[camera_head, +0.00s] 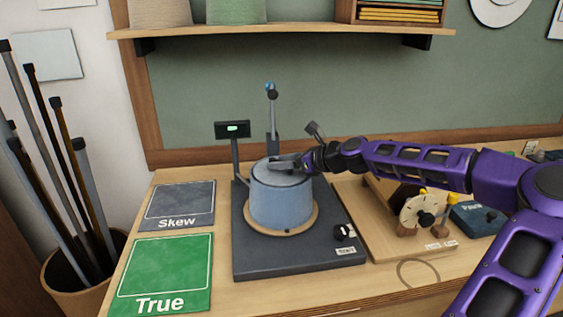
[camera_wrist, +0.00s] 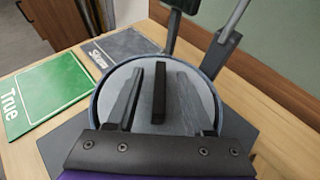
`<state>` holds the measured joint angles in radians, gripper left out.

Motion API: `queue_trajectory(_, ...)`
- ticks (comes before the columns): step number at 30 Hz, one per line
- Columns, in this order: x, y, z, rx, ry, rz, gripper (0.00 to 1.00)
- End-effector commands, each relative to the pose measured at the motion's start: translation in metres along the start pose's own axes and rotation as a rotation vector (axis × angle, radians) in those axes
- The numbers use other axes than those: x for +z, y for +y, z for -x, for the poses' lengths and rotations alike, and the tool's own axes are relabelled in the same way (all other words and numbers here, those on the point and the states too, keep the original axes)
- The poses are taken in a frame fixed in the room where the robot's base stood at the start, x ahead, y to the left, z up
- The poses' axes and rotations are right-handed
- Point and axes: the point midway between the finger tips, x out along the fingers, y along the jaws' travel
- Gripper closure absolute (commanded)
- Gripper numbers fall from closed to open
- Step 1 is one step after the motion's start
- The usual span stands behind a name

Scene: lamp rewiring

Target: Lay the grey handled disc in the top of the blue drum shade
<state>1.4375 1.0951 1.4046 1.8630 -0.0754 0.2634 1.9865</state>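The blue drum shade (camera_head: 281,204) stands upright on a dark base on the table. In the wrist view its blue rim (camera_wrist: 99,108) rings the grey disc (camera_wrist: 150,76). The disc lies in the shade's top and looks roughly level, with its dark bar handle (camera_wrist: 159,100) upright. My gripper (camera_wrist: 160,82) is over the disc. Its two fingers are apart, one on each side of the handle, with a visible gap on both sides. In the head view my gripper (camera_head: 287,162) covers part of the disc and hides the handle.
The dark base (camera_head: 290,262) carries a knob and has a small lit display (camera_head: 233,129) and a lever (camera_head: 272,105) behind the shade. A green True mat (camera_head: 166,272) and a grey Skew mat (camera_head: 181,203) lie at left. A wooden dial stand (camera_head: 420,211) is at right.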

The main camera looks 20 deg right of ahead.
Motion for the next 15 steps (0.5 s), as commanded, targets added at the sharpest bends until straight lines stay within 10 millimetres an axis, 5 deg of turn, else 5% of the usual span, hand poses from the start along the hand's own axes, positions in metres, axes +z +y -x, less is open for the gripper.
queue_trajectory(8,-0.001,-0.001,0.006,-0.002,0.001,0.000,0.48)
queue_trajectory(15,0.000,-0.002,0.049,-0.006,0.001,-0.001,0.48)
